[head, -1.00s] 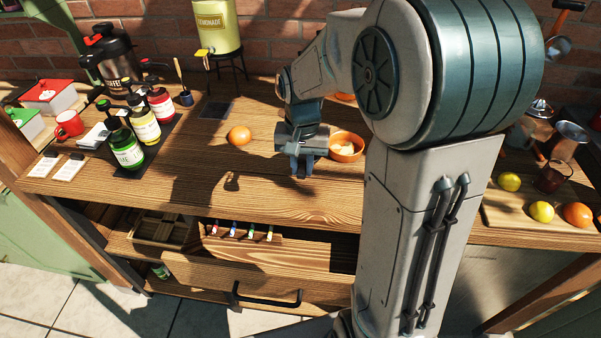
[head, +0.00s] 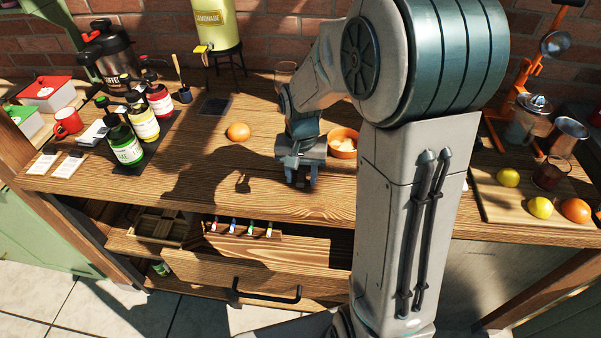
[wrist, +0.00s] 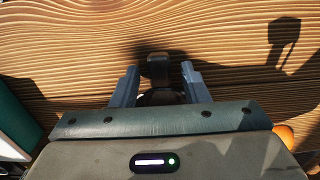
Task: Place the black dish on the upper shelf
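My gripper (head: 300,182) points down just above the front part of the wooden tabletop (head: 190,165), left of an orange bowl. In the wrist view its two fingers (wrist: 158,76) stand apart. A small dark object (wrist: 158,66) shows between them with bare gaps on both sides; I cannot tell what it is. A flat black square piece (head: 215,106) lies on the tabletop's back left; I cannot tell whether it is the black dish. Under the tabletop, the upper shelf (head: 120,243) is partly visible and holds a wooden tray (head: 158,226).
Several bottles (head: 124,149) stand at left. A rack (head: 240,230) with small coloured items sits under the tabletop. A handled drawer (head: 266,297) is below. A fruit board (head: 490,205) is at right.

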